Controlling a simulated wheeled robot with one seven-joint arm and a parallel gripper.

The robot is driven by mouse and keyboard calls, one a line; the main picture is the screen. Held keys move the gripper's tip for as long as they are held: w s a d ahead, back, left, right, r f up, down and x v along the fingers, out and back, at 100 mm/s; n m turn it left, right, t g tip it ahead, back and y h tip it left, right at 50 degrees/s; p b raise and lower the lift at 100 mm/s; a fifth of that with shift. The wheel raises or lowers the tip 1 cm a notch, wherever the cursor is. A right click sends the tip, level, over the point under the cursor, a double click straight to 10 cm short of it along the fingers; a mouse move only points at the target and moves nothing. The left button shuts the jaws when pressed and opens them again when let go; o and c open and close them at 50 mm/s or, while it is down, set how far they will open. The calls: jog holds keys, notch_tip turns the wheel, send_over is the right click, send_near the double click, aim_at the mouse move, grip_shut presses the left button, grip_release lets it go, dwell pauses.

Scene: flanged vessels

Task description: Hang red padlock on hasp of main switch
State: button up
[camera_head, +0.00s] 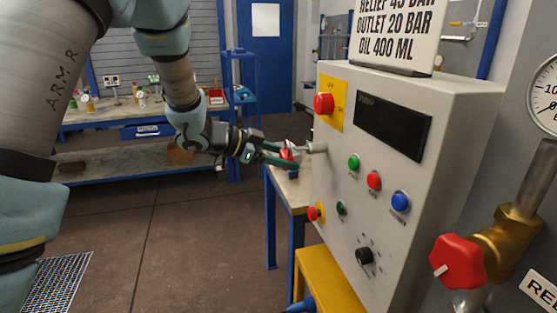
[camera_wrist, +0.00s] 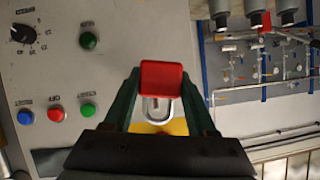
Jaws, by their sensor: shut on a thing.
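My gripper (camera_head: 288,155) is shut on the red padlock (camera_wrist: 162,76), whose body sits between the green fingers in the wrist view. Its silvery shackle (camera_wrist: 159,109) shows below the body there. In the head view the padlock (camera_head: 290,154) is small and partly covered by the fingers. The main switch, a red knob (camera_head: 323,103) on a yellow plate (camera_head: 333,90), is at the cabinet's upper left. A grey metal piece (camera_head: 316,147) sticks out below it, close to the padlock; I cannot tell whether it is the hasp or whether they touch. A patch of yellow (camera_wrist: 175,127) shows behind the shackle.
The grey cabinet (camera_head: 420,200) carries several buttons, a black dial (camera_head: 365,255) and a red button on yellow (camera_head: 316,213). A red-handled valve (camera_head: 459,260) stands at right. A workbench (camera_head: 100,117) is behind at left. The floor between is clear.

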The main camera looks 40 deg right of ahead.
jog(key=shift+r+x, duration=0.15)
jog(key=shift+x, duration=0.8)
jog(key=shift+r+x, duration=0.15)
jog(key=shift+x, duration=0.8)
jog(key=shift+s+d+f, duration=0.1)
jog(key=shift+s+d, duration=0.05)
jog(key=o, duration=1.4)
jog(key=shift+o, duration=0.2)
